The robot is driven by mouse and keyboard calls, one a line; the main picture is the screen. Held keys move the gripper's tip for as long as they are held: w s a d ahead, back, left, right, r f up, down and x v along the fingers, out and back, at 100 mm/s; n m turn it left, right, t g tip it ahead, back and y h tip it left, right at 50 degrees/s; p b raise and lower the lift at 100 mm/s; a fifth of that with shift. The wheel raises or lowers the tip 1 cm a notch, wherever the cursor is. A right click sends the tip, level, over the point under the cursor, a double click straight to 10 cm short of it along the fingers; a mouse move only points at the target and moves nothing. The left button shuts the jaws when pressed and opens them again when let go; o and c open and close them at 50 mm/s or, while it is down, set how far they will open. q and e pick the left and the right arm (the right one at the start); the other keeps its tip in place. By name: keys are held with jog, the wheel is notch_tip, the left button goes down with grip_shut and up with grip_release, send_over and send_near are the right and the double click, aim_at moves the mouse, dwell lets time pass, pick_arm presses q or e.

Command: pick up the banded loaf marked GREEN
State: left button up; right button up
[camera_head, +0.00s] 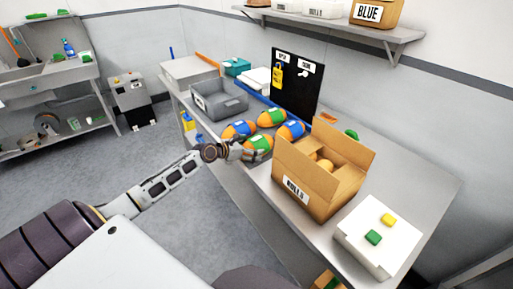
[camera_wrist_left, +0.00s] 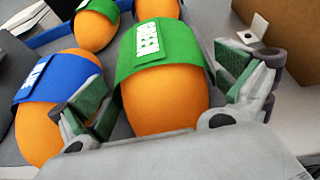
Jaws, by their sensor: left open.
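An orange loaf with a green band marked GREEN (camera_wrist_left: 165,100) lies between the spread fingers of my left gripper (camera_wrist_left: 172,92) in the left wrist view. In the head view this loaf (camera_head: 259,146) is nearest the bench's front edge, with my left gripper (camera_head: 237,150) at its left side. The gripper is open, with green pads on either side of the loaf; contact is not clear. A blue-banded loaf (camera_head: 239,130) lies close beside the left finger. Another green-banded loaf (camera_head: 271,117) and another blue-banded one (camera_head: 291,129) lie behind. My right gripper is not in view.
An open cardboard box (camera_head: 333,196) with orange items inside stands right of the loaves. A grey tray (camera_head: 220,101) is at the left of the bench. A black board (camera_head: 297,82) stands behind. A white box (camera_head: 378,236) with green and yellow blocks is at the front right.

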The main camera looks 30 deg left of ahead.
pick_arm(q)
jog(key=shift+x, duration=0.8)
jog(key=c, duration=1.3)
jog(key=shift+r, duration=0.1)
